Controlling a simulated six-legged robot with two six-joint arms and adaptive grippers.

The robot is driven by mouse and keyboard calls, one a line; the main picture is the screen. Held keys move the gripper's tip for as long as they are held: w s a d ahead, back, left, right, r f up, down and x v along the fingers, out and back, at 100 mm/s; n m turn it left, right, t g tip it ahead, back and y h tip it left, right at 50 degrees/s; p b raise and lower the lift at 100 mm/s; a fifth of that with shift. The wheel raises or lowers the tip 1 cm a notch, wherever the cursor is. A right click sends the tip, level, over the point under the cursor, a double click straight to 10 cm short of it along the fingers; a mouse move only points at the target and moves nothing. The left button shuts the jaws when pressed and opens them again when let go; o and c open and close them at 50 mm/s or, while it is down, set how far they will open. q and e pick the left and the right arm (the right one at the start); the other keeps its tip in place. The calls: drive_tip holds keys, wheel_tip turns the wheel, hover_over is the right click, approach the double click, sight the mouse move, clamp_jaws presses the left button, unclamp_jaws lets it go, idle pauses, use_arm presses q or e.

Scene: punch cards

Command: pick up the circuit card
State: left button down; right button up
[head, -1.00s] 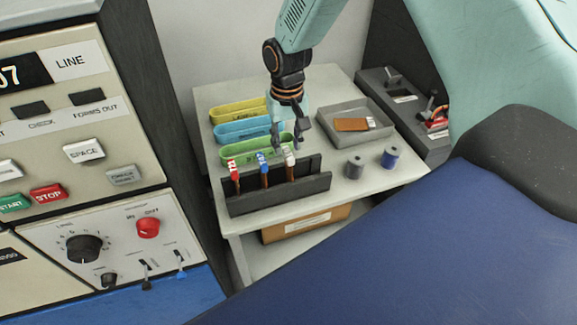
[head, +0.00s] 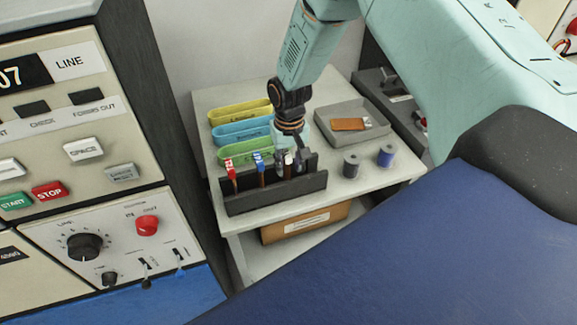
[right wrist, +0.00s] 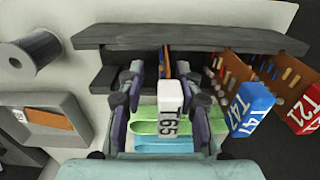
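A dark rack (head: 276,193) on the small white table holds three upright circuit cards. They have a red tag (head: 230,165), a blue tag (head: 259,161) and a white tag (head: 288,158). In the right wrist view the tags read T21 on red (right wrist: 303,112), T41 on blue (right wrist: 248,108) and T65 on white (right wrist: 170,110). My right gripper (head: 289,163) is down at the white-tagged card. In the wrist view its fingers (right wrist: 165,78) stand on both sides of this card with gaps showing. My left gripper is out of view.
Yellow (head: 240,110), blue (head: 242,131) and green (head: 250,151) trays lie behind the rack. A grey tray (head: 377,118) holds another brown card (head: 349,124). Two spools, grey (head: 351,165) and blue (head: 386,155), stand right of the rack. A control console stands at left.

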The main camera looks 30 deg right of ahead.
sight(287, 151)
drive_tip(key=shift+w+a+f, duration=0.15)
drive_tip(key=shift+w+f, duration=0.15)
drive_tip(key=shift+w, duration=0.3)
drive_tip(key=shift+c, duration=0.4)
drive_tip(key=shift+s+r, duration=0.25)
drive_tip(key=shift+s, duration=0.25)
drive_tip(key=c, duration=0.6)
drive_tip(key=shift+w+f, duration=0.15)
drive_tip(key=shift+w, duration=0.15)
clamp_jaws()
drive_tip(key=shift+s, duration=0.15)
wheel_tip(287, 151, up, 9)
drive_tip(key=shift+p, duration=0.3)
drive_tip(key=shift+r, duration=0.5)
